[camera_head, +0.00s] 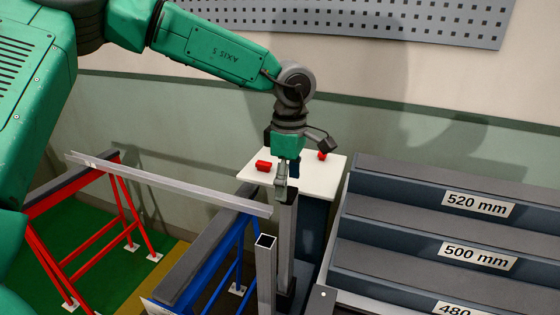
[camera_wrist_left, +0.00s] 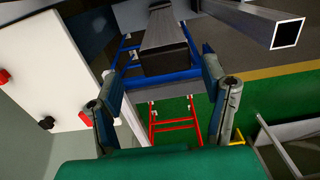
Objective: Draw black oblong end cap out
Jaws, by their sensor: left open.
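My left gripper (camera_head: 282,185) is open above the top of an upright grey profile (camera_head: 287,240) in the head view. In the left wrist view its two fingers (camera_wrist_left: 160,92) stand apart with nothing between their tips. The profile (camera_wrist_left: 163,22) shows there beyond the fingers, and its near end is dark. That dark end looks like the black oblong end cap (camera_wrist_left: 165,60), seated in the profile; its outline is hard to make out. In the head view the gripper hides the top of the profile. My right gripper is not in view.
A hollow square tube (camera_head: 265,270) stands close to the profile. A white table (camera_head: 318,181) with red parts (camera_head: 263,166) is behind. A long bar (camera_head: 170,183) spans the red stand (camera_head: 72,191) and blue stand (camera_head: 205,259). A stepped rack (camera_head: 430,205) fills the right.

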